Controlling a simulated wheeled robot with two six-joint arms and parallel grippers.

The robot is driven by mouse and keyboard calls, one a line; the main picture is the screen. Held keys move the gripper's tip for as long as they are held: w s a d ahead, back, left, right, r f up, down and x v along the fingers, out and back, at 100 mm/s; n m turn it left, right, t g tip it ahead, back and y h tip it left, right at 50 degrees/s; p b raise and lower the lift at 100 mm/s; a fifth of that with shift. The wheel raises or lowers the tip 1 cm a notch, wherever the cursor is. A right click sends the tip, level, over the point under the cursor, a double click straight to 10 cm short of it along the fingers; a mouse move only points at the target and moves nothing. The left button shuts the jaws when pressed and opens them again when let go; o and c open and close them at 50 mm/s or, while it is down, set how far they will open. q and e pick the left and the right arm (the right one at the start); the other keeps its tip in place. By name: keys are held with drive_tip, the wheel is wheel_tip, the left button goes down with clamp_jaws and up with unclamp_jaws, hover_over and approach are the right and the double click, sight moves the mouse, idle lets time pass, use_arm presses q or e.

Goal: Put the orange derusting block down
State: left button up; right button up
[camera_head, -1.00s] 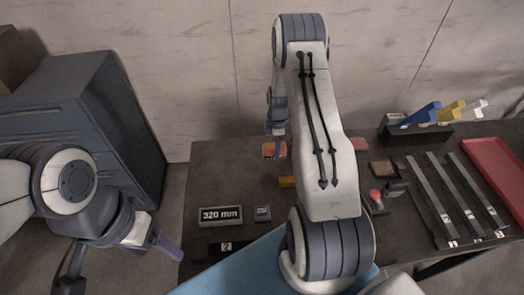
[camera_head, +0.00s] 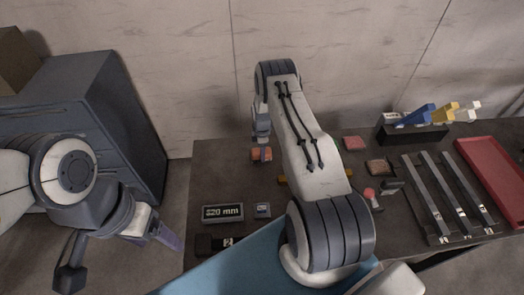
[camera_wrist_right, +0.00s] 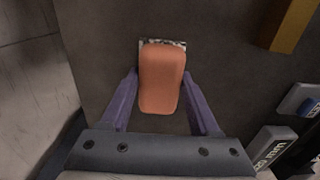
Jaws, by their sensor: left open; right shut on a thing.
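The orange derusting block (camera_wrist_right: 162,80) lies lengthwise between the purple fingers of my right gripper (camera_wrist_right: 163,105) in the right wrist view. The gripper is shut on it. A speckled pale patch (camera_wrist_right: 147,43) shows at the block's far end. In the head view the block (camera_head: 261,155) and my right gripper (camera_head: 263,146) are over the table's far left part. I cannot tell whether the block touches the table. My left gripper (camera_head: 168,237) is open and empty at the left, off the table.
On the dark table (camera_head: 215,172) are a "320 mm" display (camera_head: 222,212), a yellow bar (camera_wrist_right: 291,25), reddish blocks (camera_head: 354,143), long metal bars (camera_head: 436,190) and a red tray (camera_head: 490,165). A grey cabinet (camera_head: 120,110) stands left. Bare table surrounds the held block.

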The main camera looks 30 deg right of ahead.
drive_tip(key=shift+f, duration=0.15)
drive_tip(key=o, duration=1.3)
